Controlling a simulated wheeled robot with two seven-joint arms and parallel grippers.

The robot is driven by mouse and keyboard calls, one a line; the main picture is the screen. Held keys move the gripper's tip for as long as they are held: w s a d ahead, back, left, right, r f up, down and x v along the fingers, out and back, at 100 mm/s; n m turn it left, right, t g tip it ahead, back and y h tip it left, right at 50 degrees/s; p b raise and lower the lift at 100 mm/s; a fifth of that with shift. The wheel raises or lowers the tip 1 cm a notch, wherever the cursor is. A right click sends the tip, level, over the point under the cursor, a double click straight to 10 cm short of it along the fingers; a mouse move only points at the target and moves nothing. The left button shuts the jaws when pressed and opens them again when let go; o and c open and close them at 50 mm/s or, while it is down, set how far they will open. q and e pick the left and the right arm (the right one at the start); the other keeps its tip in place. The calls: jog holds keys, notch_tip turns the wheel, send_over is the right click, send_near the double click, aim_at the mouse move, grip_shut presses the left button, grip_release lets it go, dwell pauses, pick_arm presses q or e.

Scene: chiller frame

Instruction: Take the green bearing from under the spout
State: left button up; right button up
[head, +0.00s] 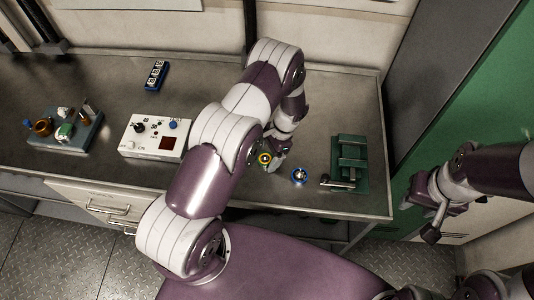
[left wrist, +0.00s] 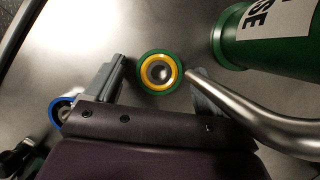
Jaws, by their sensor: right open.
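The green bearing (left wrist: 143,82), a green ring with a yellow inner ring and a metal centre, lies on the bench. In the head view it (head: 264,159) shows beside my left gripper (head: 276,158). In the left wrist view my left gripper's fingers stand open on either side of the bearing, with gaps to both. A bent metal spout (left wrist: 262,125) comes in from the right, its tip close to the bearing's right edge. It joins no visible body; a green cylinder (left wrist: 232,50) with a white label lies above. My right gripper (head: 436,204) is open and empty at the right.
A blue-ringed bearing (head: 299,176) lies right of the green one; a green vise (head: 350,164) stands further right. A white control box (head: 153,136), a blue block (head: 157,75) and a tray of small parts (head: 66,131) are on the left. My left arm covers the bench's middle.

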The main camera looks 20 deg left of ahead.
pick_arm(q)
jog(key=shift+r, duration=0.1)
jog(key=v, duration=1.2)
jog(key=shift+r, duration=0.35)
jog(key=shift+w+d+f, duration=0.1)
